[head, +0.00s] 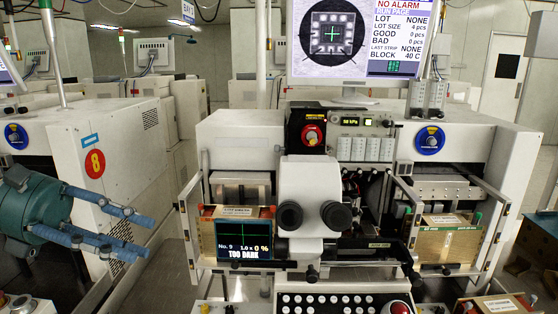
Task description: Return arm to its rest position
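My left gripper (147,237) comes in from the left edge, with a teal body and two blue fingers. The fingers are spread apart with nothing between them. They are in front of the white side panel of the machine on the left and left of the central wire bonder (242,142). They look apart from the bonder's left frame. My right gripper does not show.
The bonder has a microscope (314,200), a small screen reading "TOO DARK" (244,242) and a wooden-sided magazine (447,245) at right. A monitor (428,30) stands above it. A white machine numbered 8 (125,130) is at left. Floor shows between the machines.

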